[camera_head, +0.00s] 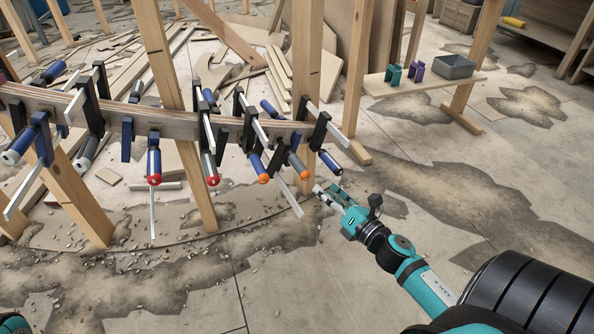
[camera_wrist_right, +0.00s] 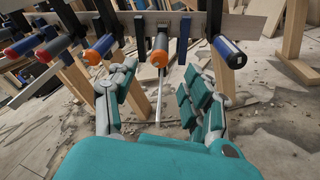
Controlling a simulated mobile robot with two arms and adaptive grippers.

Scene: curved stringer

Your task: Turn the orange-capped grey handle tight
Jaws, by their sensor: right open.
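The orange-capped grey handle (camera_head: 298,165) belongs to a clamp on the curved wooden stringer (camera_head: 180,122). It points down towards me, and its orange end faces the camera in the right wrist view (camera_wrist_right: 159,50). My right gripper (camera_head: 326,191) is open and empty, below and to the right of this handle in the head view. In the right wrist view its two spread fingers (camera_wrist_right: 157,85) stand either side of the handle's line, with the cap just above the gap. I see no contact. My left gripper is not in view.
Close neighbours are an orange-capped blue handle (camera_head: 259,168) on the left and a blue handle (camera_head: 330,161) on the right. Red-capped handles (camera_head: 154,168) hang further left. Wooden posts (camera_head: 306,80) hold the stringer. A low bench (camera_head: 425,86) carries a grey bin (camera_head: 455,67).

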